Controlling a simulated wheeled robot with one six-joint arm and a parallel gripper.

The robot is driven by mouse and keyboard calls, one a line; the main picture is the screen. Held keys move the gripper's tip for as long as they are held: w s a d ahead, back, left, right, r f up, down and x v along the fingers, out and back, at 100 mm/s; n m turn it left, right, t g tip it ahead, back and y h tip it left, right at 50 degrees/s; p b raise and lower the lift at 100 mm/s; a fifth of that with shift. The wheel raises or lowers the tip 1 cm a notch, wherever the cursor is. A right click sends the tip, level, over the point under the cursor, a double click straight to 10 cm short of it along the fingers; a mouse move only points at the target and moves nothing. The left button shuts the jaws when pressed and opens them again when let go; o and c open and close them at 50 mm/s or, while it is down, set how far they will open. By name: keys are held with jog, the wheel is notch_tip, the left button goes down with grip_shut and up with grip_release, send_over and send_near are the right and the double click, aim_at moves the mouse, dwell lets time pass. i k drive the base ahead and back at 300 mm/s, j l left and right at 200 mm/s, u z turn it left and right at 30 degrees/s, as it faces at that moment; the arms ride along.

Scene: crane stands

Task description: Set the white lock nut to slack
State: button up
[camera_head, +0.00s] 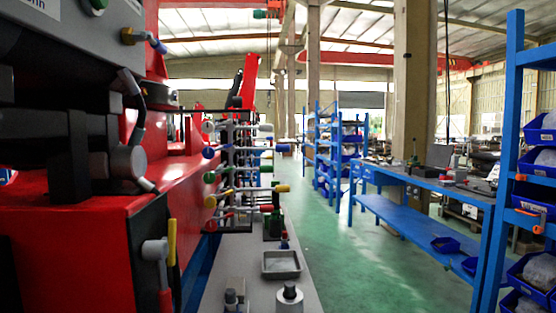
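A rack of several horizontal rods (238,170) stands left of centre on the side of the red machine, each rod with coloured fittings at its ends. The top row has a pale, whitish fitting (208,127) at its left end and another pale end piece (265,127) at its right. Which of these is the white lock nut, and how it is set, is too small to tell. Blue, green, yellow and red fittings sit in the rows below. I cannot make out my gripper in this view.
A grey bench (260,255) below the rack carries a shallow metal tray (281,264) and a grey knobbed cylinder (289,297). The red machine (70,225) fills the left. Green floor (370,270) is open to the right, up to a blue workbench (430,182) and shelving.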

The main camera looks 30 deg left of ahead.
aim_at(223, 123)
jog(key=i+l, duration=0.1)
jog(key=i, duration=0.25)
jog(key=i+l, duration=0.15)
jog(key=i, duration=0.25)
jog(key=i+l+u, duration=0.1)
jog(key=u, duration=0.3)
jog(key=i+l+u, duration=0.15)
jog(key=i+u, duration=0.25)
jog(key=l+u, duration=0.2)
jog(key=u, duration=0.25)
jog(key=i+l+u, duration=0.15)
jog(key=u, duration=0.25)
jog(key=i+l+u, duration=0.1)
jog(key=l+u, duration=0.3)
